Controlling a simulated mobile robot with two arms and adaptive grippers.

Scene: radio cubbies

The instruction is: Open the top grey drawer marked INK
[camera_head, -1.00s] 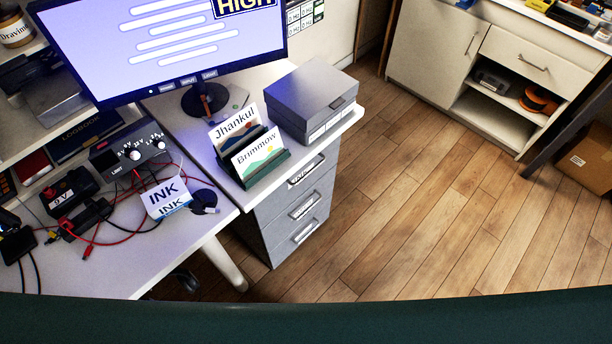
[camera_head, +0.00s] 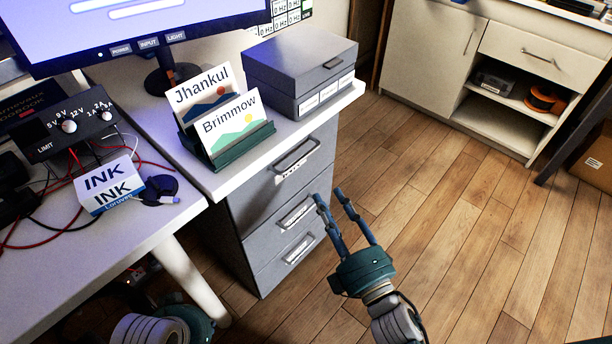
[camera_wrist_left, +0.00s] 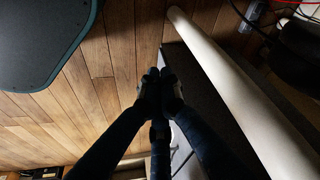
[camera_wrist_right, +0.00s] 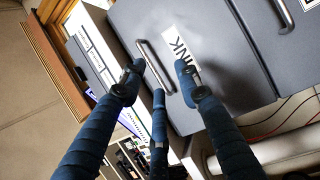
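The top grey drawer (camera_head: 272,190) of the desk's drawer unit is closed, with a metal handle (camera_head: 297,157) and a partly hidden label below it. In the right wrist view its label reads INK (camera_wrist_right: 183,48), and the handle (camera_wrist_right: 150,58) appears between my fingertips. My right gripper (camera_head: 329,195) is open and empty, in front of the drawer unit, below and right of the top handle in the head view. Whether it touches the handle cannot be told. My left gripper (camera_wrist_left: 160,82) is shut and empty, low near the desk leg; in the head view only part of that arm shows.
A grey box (camera_head: 300,65) and a green card holder (camera_head: 235,148) stand on the desk above the drawers. An INK box (camera_head: 108,186) and wired devices lie on the left. A pale desk leg (camera_head: 190,275) stands left of the drawers. The wooden floor (camera_head: 460,250) at right is clear.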

